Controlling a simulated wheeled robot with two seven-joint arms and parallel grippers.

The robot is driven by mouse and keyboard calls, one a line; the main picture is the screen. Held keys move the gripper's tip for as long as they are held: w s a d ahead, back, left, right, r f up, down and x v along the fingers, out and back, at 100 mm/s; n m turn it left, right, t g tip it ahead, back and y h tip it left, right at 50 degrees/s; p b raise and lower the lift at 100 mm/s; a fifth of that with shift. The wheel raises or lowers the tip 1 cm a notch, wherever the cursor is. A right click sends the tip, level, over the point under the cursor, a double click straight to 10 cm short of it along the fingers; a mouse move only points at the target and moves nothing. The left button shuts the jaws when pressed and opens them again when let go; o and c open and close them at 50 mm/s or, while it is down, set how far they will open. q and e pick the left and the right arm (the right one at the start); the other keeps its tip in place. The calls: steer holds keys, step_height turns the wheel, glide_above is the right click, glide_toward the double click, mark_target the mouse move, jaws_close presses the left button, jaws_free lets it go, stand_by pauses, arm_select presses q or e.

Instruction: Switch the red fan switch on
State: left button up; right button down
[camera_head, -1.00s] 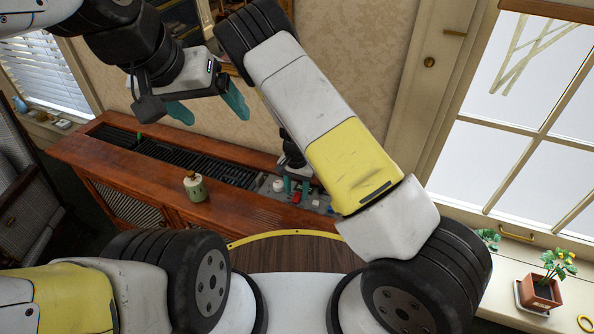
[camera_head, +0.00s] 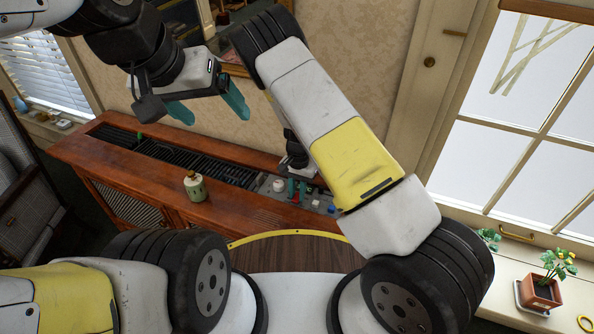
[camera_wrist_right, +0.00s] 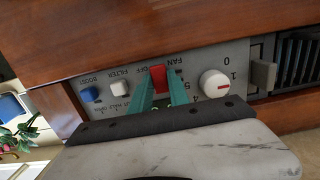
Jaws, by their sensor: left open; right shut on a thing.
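The red fan switch (camera_wrist_right: 158,77) sits on a grey control panel (camera_wrist_right: 234,58), with upside-down FAN and OFF lettering around it. In the right wrist view, the two teal fingers of my right gripper (camera_wrist_right: 160,88) stand on either side of the switch, shut on it. Whether the switch is tipped on or off is hard to tell. In the head view, my right gripper (camera_head: 297,188) reaches down to the panel, and the switch is small and partly hidden between its fingers. My left gripper (camera_head: 211,110) is open and empty, held above the wooden cabinet.
A white knob (camera_wrist_right: 215,84), a white filter switch (camera_wrist_right: 119,88) and a blue boost switch (camera_wrist_right: 90,94) flank the red switch. A dark slotted grille (camera_head: 190,160) runs along the wooden cabinet (camera_head: 120,170). A green-and-cream jar (camera_head: 195,187) stands at its front edge. A potted plant (camera_head: 541,291) sits at right.

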steer(key=shift+w+d+g+y, duration=0.1)
steer(key=shift+w+g+y, duration=0.15)
steer(key=shift+g, duration=0.35)
steer(key=shift+w+g+y, duration=0.1)
steer(key=shift+g+y, duration=0.15)
steer(key=shift+g, duration=0.35)
steer(key=c, duration=1.2)
jaws_free()
steer(key=shift+c, duration=0.2)
steer(key=v, duration=0.7)
steer(key=shift+r, duration=0.35)
steer(key=shift+w+d, duration=0.1)
steer(key=shift+w, duration=0.05)
